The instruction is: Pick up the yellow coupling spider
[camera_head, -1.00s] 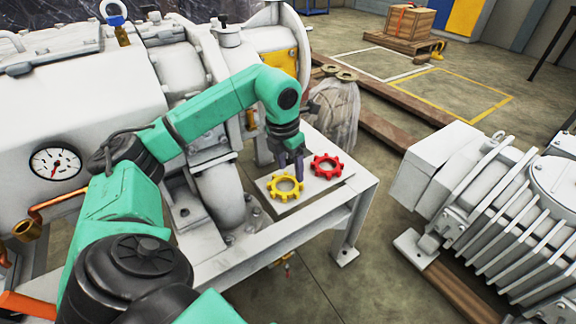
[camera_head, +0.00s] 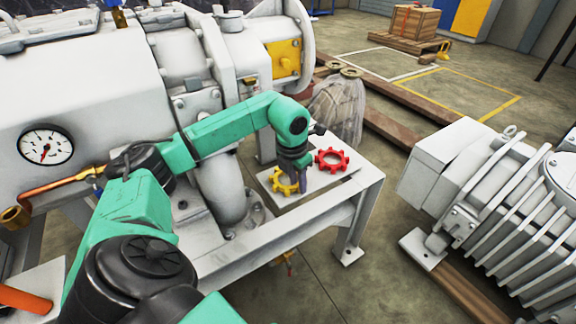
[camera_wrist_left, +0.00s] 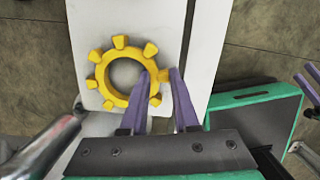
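The yellow coupling spider (camera_head: 282,182), a toothed ring, lies flat on a pale plate (camera_head: 318,186) on the white stand. My left gripper (camera_head: 301,190) points down over its right side and partly hides it. In the left wrist view the yellow spider (camera_wrist_left: 103,72) lies left of centre. The open fingers of the left gripper (camera_wrist_left: 160,72) stand over its right edge, one tooth between them. I cannot tell how far down the tips reach. Two purple fingers, seemingly my right gripper (camera_wrist_left: 310,80), show apart at the right edge, partly cut off.
A red spider (camera_head: 331,160) lies on the plate just behind and right of the yellow one. The large white vacuum machine (camera_head: 75,90) stands to the left, with its pipe close by. A finned motor unit (camera_head: 500,210) stands to the right, with open floor between.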

